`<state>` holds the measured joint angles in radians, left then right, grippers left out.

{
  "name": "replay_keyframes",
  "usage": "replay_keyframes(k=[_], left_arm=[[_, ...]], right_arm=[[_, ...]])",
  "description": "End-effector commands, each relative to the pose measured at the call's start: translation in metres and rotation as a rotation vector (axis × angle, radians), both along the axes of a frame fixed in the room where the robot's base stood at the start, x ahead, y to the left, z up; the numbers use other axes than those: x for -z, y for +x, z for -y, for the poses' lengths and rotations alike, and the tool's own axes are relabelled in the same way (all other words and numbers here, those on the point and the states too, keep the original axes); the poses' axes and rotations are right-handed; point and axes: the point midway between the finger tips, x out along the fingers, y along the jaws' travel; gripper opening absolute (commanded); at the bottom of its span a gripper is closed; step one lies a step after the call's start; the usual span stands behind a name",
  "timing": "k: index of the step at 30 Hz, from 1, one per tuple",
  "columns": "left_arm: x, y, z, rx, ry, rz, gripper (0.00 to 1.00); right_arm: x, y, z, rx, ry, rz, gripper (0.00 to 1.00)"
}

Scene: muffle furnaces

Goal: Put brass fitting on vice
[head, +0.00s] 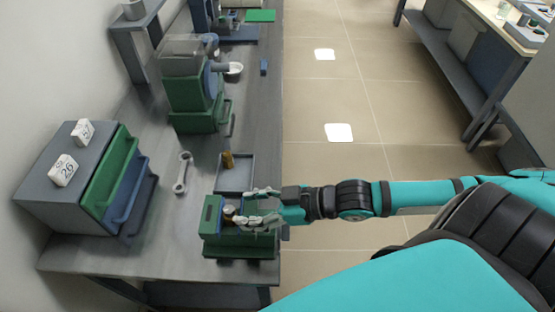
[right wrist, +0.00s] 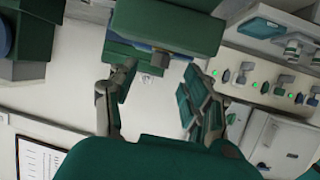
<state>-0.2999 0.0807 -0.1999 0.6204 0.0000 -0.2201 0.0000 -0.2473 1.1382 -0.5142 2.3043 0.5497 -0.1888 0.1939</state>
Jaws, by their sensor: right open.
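The green vice (head: 240,245) stands at the near right edge of the bench. A small brass-coloured piece with a pale top (head: 228,212) sits at the vice, beside my right gripper's fingertips. Another brass-coloured cylinder (head: 228,160) stands upright at the back of the grey tray (head: 235,185), just behind the vice. My right gripper (head: 257,207) is open over the vice; I cannot tell whether it touches the piece. In the right wrist view, its spread fingers (right wrist: 160,95) are below a green body (right wrist: 165,25), with no brass piece clear between them. My left gripper is not in view.
A drawer cabinet (head: 68,185) with open green and blue drawers and numbered blocks stands at left. A green machine (head: 192,90) stands farther back. The floor right of the bench is clear.

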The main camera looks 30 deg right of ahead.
Motion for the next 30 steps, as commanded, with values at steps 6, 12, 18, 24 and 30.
replay_keyframes(k=[6,12,18,24,30], left_arm=[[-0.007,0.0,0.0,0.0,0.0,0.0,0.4],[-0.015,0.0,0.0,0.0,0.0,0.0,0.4],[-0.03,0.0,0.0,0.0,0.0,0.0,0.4],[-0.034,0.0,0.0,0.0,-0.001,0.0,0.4],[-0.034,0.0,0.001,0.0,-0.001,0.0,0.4]], right_arm=[[-0.012,-0.019,0.02,-0.001,-0.001,-0.005,0.49],[-0.021,-0.032,0.033,-0.007,-0.001,-0.005,0.49],[-0.028,-0.041,0.046,-0.001,0.0,-0.003,0.49],[-0.031,-0.046,0.052,-0.004,0.001,0.0,0.49],[-0.031,-0.047,0.053,-0.005,0.001,0.003,0.49]])
